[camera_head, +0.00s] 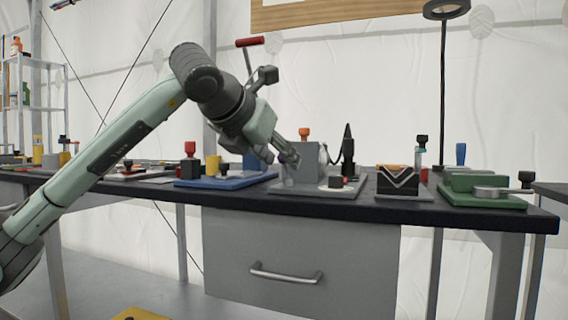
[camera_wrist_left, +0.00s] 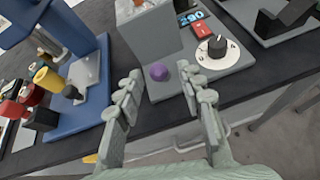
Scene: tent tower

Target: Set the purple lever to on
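The purple lever shows in the left wrist view as a round purple knob (camera_wrist_left: 158,72) on the front of a grey machine (camera_wrist_left: 150,35). Its shaft and its setting cannot be made out. My left gripper (camera_wrist_left: 160,76) is open, with one finger on each side of the knob in that view; the gap in depth is hard to judge, and no grip shows. In the head view the left gripper (camera_head: 287,156) points down and right at the grey machine (camera_head: 303,172) and covers part of its front. My right gripper is not in view.
A blue-based device (camera_wrist_left: 75,115) stands to the left. In the head view, a black V-block (camera_head: 398,181) and a green vise (camera_head: 484,188) stand to the right. A drawer (camera_head: 300,265) hangs below the bench.

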